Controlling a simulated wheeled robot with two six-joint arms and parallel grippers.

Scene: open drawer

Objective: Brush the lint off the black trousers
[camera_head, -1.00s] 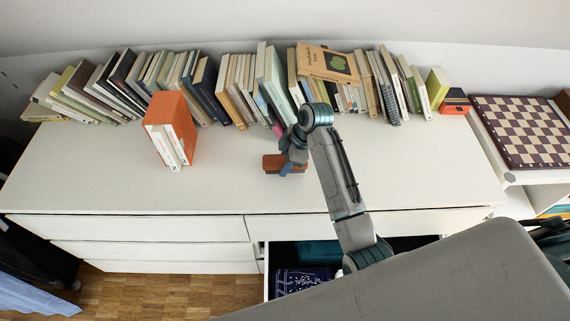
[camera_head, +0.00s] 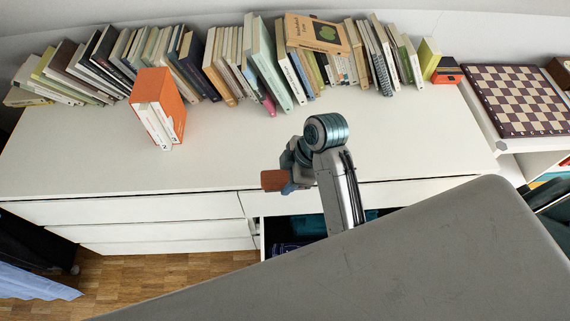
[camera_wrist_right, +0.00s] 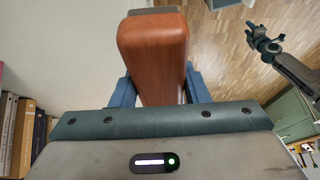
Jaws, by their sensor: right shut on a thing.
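My right gripper (camera_head: 287,181) is shut on a brush with a reddish-brown wooden body (camera_head: 273,180). It holds the brush over the front edge of the white dresser. In the right wrist view the brush (camera_wrist_right: 153,50) sits between the blue fingers; its bristles cannot be made out. My left gripper (camera_wrist_right: 265,42) shows small at the upper right of the right wrist view, away from the brush, and its opening is unclear. A black, cloth-like shape (camera_head: 35,243) hangs at the lower left of the head view; I cannot tell whether it is the trousers. No lint can be made out.
The dresser top (camera_head: 210,160) is largely clear, with a row of books along the back and an orange-cased book set (camera_head: 160,100). An open drawer (camera_head: 262,237) holds dark cloth. Light-blue cloth (camera_head: 30,280) hangs at left. A chessboard (camera_head: 515,98) lies at right.

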